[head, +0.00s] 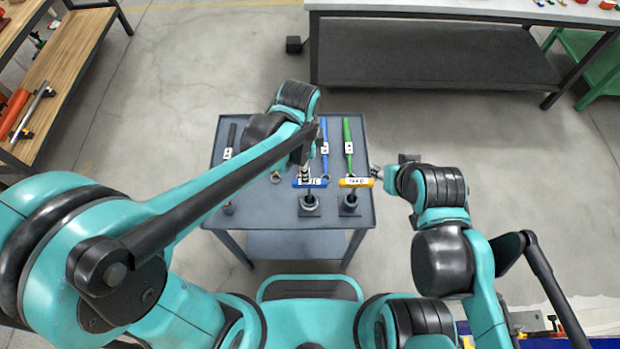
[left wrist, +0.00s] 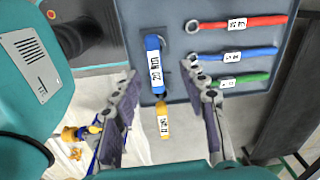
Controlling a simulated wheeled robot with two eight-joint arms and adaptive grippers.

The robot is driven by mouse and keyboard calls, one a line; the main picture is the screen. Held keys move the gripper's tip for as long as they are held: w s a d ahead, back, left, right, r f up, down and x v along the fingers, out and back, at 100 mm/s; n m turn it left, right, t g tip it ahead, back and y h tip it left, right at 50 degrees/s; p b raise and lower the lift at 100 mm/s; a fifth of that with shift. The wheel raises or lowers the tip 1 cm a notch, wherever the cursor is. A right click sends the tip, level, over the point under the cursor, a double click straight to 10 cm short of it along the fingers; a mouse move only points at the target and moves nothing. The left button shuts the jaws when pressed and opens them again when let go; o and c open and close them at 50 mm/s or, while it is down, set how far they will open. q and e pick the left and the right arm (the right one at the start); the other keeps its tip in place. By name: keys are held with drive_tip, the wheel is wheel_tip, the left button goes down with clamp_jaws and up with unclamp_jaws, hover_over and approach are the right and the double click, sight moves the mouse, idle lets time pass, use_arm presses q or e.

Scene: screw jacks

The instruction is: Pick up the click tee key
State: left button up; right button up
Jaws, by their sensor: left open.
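Two tee-shaped keys stand near the front of the small grey table. One has a blue bar handle (head: 299,184) with a white label, which reads like 20 Nm in the left wrist view (left wrist: 154,50). The other has a yellow bar handle (head: 346,183), also in the left wrist view (left wrist: 163,128); its label is too small to read. I cannot tell which is the click one. My left gripper (head: 305,168) is open above the blue handle, which shows between and beyond its fingers (left wrist: 165,85). My right gripper (head: 376,172) is beside the yellow handle; its jaws are unclear.
On the grey table (head: 345,214) lie tagged wrenches: blue (head: 324,130), green (head: 347,130) and black (head: 231,136). A red one (left wrist: 240,23) shows in the left wrist view. A long bench (head: 430,60) stands behind, and a wooden shelf (head: 75,60) at the left.

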sight(310, 184)
use_arm(q)
drive_tip(key=shift+w+d+f+m, duration=0.15)
drive_tip(key=shift+d+f+m, duration=0.3)
drive_tip(key=shift+d, duration=0.1)
drive_tip(key=shift+d+f, duration=0.15)
drive_tip(key=shift+f, duration=0.15)
drive_tip(key=shift+f+b, duration=0.5)
drive_tip(key=shift+f, duration=0.45)
drive_tip(key=f+b, duration=0.1)
drive_tip(key=f, duration=0.2)
drive_tip(key=s+f+b, duration=0.1)
drive_tip(key=f, duration=0.1)
drive_tip(key=shift+d+f+b, duration=0.1)
drive_tip(key=shift+f+b, duration=0.2)
drive_tip(key=shift+b, duration=0.05)
drive_tip(key=shift+r, duration=0.1)
clamp_jaws()
